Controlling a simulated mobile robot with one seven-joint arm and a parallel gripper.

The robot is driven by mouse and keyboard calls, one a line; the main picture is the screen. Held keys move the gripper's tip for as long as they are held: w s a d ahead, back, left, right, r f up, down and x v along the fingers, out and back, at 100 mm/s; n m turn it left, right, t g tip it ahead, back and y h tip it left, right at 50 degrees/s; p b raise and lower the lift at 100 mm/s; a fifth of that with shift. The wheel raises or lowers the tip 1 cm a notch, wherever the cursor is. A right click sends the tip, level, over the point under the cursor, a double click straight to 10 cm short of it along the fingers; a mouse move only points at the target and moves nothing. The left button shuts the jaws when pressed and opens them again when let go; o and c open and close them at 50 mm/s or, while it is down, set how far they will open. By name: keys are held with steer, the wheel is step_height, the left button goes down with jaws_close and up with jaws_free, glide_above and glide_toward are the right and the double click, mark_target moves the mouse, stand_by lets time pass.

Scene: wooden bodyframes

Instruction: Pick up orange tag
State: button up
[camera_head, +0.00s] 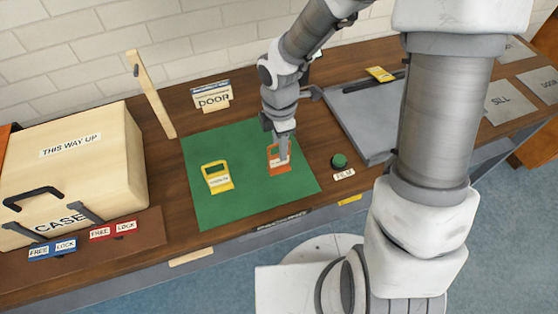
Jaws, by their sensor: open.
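The orange tag (273,155) lies on the green mat (240,205), right of its middle. It has a pale label and an opening at its top end. My gripper (284,160) points down right over the tag and covers part of it. I cannot tell whether the fingers touch the tag. The gripper is open; its fingertips are small and hard to make out. A yellow tag (218,185) with a white label lies to the left on the same mat.
A cream case (80,165) stands at the left. The front mat area is clear.

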mark_target(279, 168)
steer(key=shift+f+b, duration=0.8)
steer(key=shift+f, duration=2.8)
jaws_close()
